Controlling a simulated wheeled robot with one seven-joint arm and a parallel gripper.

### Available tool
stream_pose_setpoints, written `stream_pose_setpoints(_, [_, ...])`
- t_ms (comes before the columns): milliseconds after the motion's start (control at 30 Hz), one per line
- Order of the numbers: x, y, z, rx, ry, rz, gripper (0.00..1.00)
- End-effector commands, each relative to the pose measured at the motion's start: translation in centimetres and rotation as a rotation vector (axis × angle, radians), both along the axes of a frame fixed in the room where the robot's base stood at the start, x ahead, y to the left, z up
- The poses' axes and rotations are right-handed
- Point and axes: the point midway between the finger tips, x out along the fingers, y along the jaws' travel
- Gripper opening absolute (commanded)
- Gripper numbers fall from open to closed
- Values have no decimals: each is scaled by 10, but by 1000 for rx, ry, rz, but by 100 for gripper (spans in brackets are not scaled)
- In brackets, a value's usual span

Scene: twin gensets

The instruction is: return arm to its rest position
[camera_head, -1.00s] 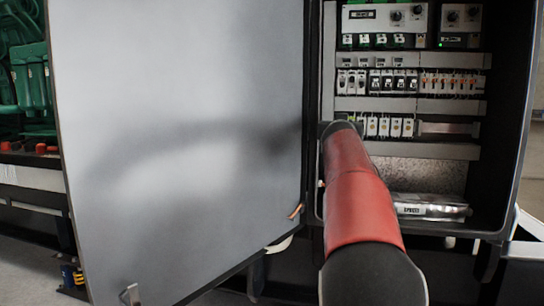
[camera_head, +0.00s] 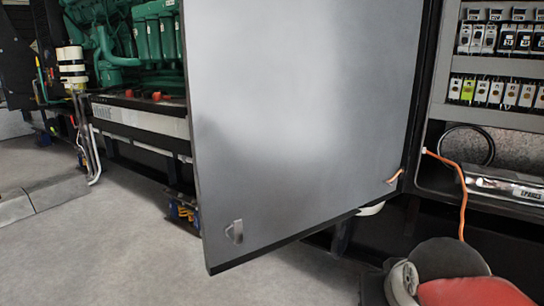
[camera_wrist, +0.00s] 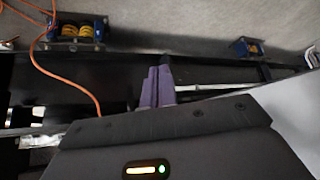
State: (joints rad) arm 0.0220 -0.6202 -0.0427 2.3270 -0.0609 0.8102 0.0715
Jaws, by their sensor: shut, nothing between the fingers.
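My gripper (camera_wrist: 157,86) shows in the wrist view with its two purple fingers together and nothing between them. Behind the fingers are a dark frame rail and the grey floor. In the head view the gripper is out of sight; only part of my red and dark arm shows at the bottom right corner. The grey cabinet door (camera_head: 300,120) stands open, left of the cabinet (camera_head: 485,114).
An orange cable (camera_head: 463,205) hangs from the cabinet's lower edge; an orange cable (camera_wrist: 70,80) also crosses the wrist view at left. A green engine (camera_head: 155,40) stands behind the door. Spring mounts (camera_wrist: 80,30) sit along the frame.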

Motion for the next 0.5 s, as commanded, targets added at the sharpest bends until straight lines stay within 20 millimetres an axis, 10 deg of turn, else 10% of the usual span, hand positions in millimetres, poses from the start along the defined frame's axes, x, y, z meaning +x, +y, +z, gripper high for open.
stream_pose_setpoints(200, [-68,30,-59,0,137,112,0])
stream_pose_setpoints(500, [-64,29,24,0,135,108,0])
